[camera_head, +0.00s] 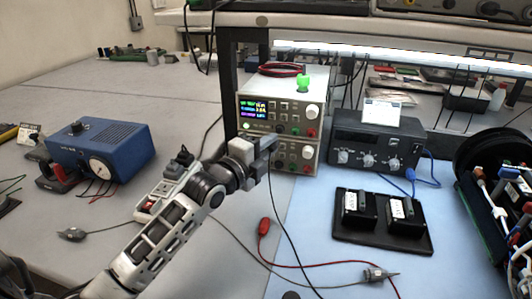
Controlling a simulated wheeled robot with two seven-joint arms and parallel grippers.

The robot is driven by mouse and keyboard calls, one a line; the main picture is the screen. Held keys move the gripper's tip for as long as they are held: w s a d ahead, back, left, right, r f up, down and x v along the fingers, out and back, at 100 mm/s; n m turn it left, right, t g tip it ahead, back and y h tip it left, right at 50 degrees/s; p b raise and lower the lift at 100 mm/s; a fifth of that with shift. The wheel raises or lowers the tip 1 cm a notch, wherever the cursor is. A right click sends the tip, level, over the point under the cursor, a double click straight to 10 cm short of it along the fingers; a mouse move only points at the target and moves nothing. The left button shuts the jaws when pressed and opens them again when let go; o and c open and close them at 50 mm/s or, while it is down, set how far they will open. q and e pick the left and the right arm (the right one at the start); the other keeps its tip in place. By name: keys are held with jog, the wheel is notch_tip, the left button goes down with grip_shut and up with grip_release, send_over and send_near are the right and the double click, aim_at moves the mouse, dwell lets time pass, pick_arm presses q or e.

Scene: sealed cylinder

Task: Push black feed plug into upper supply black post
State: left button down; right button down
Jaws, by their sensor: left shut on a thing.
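Two bench supplies are stacked at the centre back. The upper supply (285,98) has a lit display, and a red post (311,132) shows at its lower right. Its black post is hard to make out near my left gripper (270,146). That gripper is shut at the front of the stack, near the seam between the supplies. It holds the black feed plug, which the fingers mostly hide. A black cable (272,195) hangs down from it to the table. I cannot tell whether the plug touches the post. My right gripper is not in view.
A red plug (264,226) lies on the table with its red lead. A white power strip (160,196) and a blue instrument (105,147) stand left. A black radio-like unit (378,147) and a black tray (345,233) are right of the supplies.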

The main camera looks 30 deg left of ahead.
aim_at(281, 131)
pick_arm(q)
jog(key=shift+w+a+f+b, duration=0.1)
jog(key=shift+w+b, duration=0.1)
jog(key=shift+w, duration=0.25)
jog(key=shift+w+a+f+b, duration=0.1)
jog(key=shift+w+b, duration=0.1)
jog(key=shift+w, duration=0.2)
jog(key=shift+w+a+r+b, duration=0.1)
jog(key=shift+w+b, duration=0.1)
jog(key=shift+w, duration=0.25)
jog(key=shift+w+a+r+b, duration=0.1)
jog(key=shift+w+b, duration=0.1)
jog(key=shift+w, duration=0.2)
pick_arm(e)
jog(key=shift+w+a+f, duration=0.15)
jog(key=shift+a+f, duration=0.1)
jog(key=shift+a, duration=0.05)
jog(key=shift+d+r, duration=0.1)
pick_arm(q)
jog(key=shift+p, duration=0.45)
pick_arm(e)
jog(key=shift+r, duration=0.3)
pick_arm(q)
jog(key=shift+w+a, duration=0.15)
jog(key=shift+w, duration=0.3)
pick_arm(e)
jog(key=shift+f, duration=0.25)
pick_arm(q)
jog(key=c, duration=1.2)
grip_release()
